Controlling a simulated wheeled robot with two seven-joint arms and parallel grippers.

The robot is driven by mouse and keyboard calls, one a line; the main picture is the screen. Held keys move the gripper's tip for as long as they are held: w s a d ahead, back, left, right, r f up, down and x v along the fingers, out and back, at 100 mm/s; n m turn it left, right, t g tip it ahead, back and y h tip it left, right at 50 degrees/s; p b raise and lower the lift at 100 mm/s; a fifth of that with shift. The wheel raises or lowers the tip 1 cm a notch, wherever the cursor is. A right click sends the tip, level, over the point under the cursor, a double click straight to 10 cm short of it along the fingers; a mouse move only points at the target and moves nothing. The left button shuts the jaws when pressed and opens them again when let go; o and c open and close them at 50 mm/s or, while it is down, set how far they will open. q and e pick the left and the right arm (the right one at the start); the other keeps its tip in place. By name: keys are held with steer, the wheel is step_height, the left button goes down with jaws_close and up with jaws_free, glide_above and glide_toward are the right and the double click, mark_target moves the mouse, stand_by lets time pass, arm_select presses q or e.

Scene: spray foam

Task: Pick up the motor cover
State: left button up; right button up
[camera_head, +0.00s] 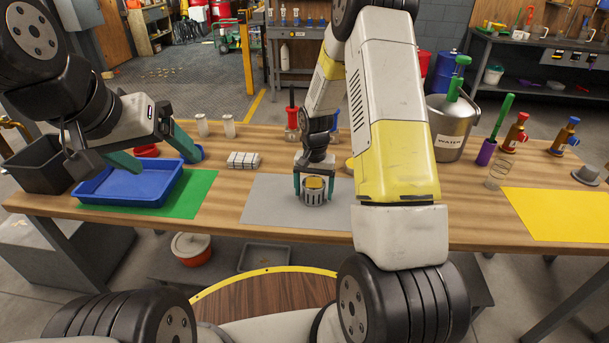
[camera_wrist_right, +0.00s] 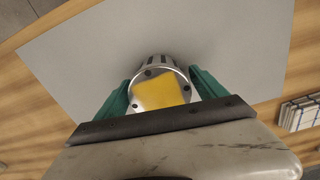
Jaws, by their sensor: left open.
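The motor cover (camera_head: 315,197), a slotted silver cylinder with a yellow square on top, stands upright on the grey mat (camera_head: 268,208). The right wrist view shows its round top (camera_wrist_right: 160,90) between the fingers. My right gripper (camera_head: 314,188) points down over the cover, with one teal finger on each side of it. In the right wrist view my right gripper (camera_wrist_right: 162,92) has both fingers close beside the cover; I cannot tell whether they press on it. My left gripper (camera_head: 168,165) is open and empty above the blue tray at the left.
The blue tray (camera_head: 128,200) sits on a green mat (camera_head: 199,194). White blocks (camera_head: 243,160) lie left of the grey mat. Red bottle (camera_head: 292,118) stands behind. At right are a water tank (camera_head: 450,125), a spring (camera_head: 497,172) and a bare yellow mat (camera_head: 560,214).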

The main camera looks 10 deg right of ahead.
steer(key=c, duration=1.4)
